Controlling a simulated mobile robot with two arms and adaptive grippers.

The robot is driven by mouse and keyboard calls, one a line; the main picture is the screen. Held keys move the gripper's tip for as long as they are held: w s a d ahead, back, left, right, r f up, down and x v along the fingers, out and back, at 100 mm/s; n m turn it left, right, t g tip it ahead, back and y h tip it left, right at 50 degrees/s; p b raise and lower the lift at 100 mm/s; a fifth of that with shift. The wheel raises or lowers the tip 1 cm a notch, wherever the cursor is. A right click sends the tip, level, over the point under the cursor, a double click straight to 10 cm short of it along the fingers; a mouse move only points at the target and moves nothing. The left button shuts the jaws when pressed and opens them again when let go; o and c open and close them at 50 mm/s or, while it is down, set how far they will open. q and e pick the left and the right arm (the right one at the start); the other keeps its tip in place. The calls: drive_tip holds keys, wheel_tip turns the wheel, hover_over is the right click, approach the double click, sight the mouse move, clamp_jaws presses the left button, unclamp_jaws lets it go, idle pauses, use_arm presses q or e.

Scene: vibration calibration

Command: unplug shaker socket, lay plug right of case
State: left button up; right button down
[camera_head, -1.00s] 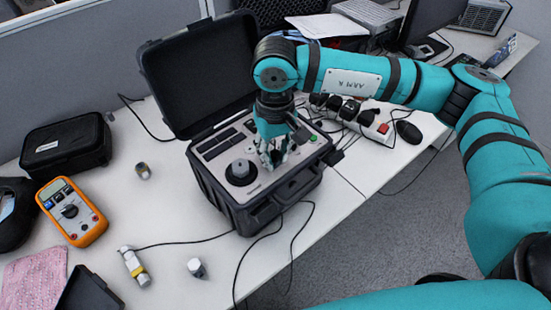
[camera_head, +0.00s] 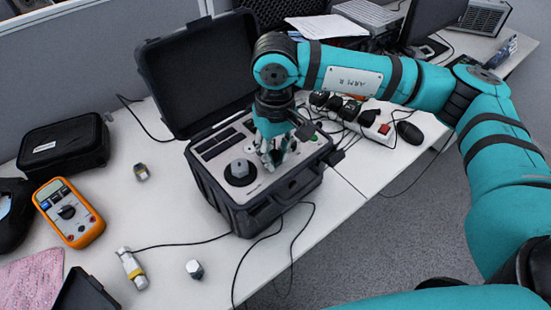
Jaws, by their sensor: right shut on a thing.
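The open black case (camera_head: 217,205) stands on the white table with its lid up at the back. Its grey panel carries a round black shaker with a grey hex top (camera_head: 240,171) at the left. My right gripper (camera_head: 271,163) points down over the middle of the panel, just right of the shaker. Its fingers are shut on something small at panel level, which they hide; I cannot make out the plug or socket. Cables (camera_head: 291,240) run out from the front right of the case. My left gripper is not in view.
A power strip (camera_head: 375,128) with plugs and a black mouse (camera_head: 408,132) lie right of the case. Table beside the case's right side is partly clear.

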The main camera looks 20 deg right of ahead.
sight(275, 152)
drive_tip(key=shift+n+b, duration=0.4)
drive_tip(key=shift+n, duration=0.1)
drive_tip(key=shift+r+b, duration=0.65)
drive_tip(key=shift+r, duration=0.05)
idle(1.1)
drive_tip(key=shift+r, duration=0.15)
idle(0.3)
drive_tip(key=shift+r+p, duration=0.55)
drive_tip(key=shift+r, duration=1.15)
